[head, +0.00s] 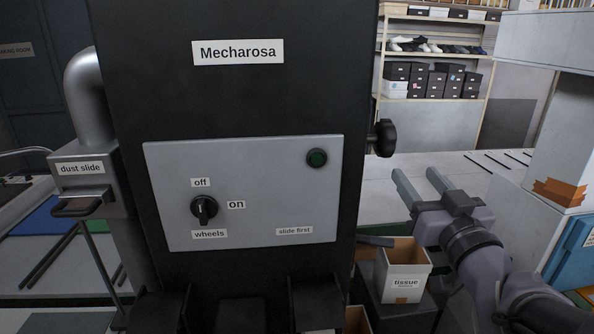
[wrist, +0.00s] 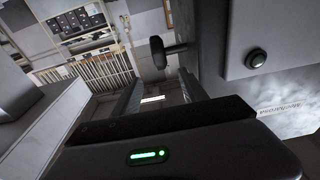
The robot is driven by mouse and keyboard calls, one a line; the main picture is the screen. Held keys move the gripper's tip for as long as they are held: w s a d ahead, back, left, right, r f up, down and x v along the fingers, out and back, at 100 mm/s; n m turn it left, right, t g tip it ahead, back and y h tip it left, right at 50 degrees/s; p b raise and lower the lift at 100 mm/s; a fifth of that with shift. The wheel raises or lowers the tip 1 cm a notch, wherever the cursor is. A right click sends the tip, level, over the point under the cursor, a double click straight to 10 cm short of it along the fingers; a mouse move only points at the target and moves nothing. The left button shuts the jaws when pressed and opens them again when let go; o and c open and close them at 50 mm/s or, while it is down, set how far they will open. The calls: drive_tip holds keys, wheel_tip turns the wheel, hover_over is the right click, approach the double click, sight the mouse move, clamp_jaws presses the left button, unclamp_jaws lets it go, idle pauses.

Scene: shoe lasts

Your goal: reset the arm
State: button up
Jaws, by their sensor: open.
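My gripper (head: 421,186) is at the right of the head view, beside the dark Mecharosa machine (head: 290,98). Its two fingers are apart with nothing between them. In the wrist view my gripper (wrist: 157,95) points past the machine's side, with the black side knob (wrist: 168,52) ahead of it. The side knob also shows in the head view (head: 382,138). My arm extends from the lower right corner of the head view.
A dust slide box (head: 85,167) is at left. Shelves (head: 432,52) with shoes and boxes are behind.

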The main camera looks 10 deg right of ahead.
drive_tip(key=shift+f, duration=0.15)
drive_tip(key=s+a+f+m+g+h+b, duration=0.2)
drive_tip(key=s+f+m+g+b, duration=0.15)
drive_tip(key=f+b, duration=0.6)
drive_tip(key=s+a+f+m+g+h+b, duration=0.15)
drive_tip(key=s+f+g+b, duration=0.3)
drive_tip(key=f, duration=0.95)
drive_tip(key=s+a+f+g+y+b, duration=0.5)
drive_tip(key=s+a+f+b, duration=0.2)
drive_tip(key=s+a+f, duration=0.6)
drive_tip(key=shift+a+f+n+g, duration=0.2)
drive_tip(key=shift+f+n+g, duration=0.15)
drive_tip(key=shift+f, duration=0.55)
drive_tip(key=shift+y, duration=0.25)
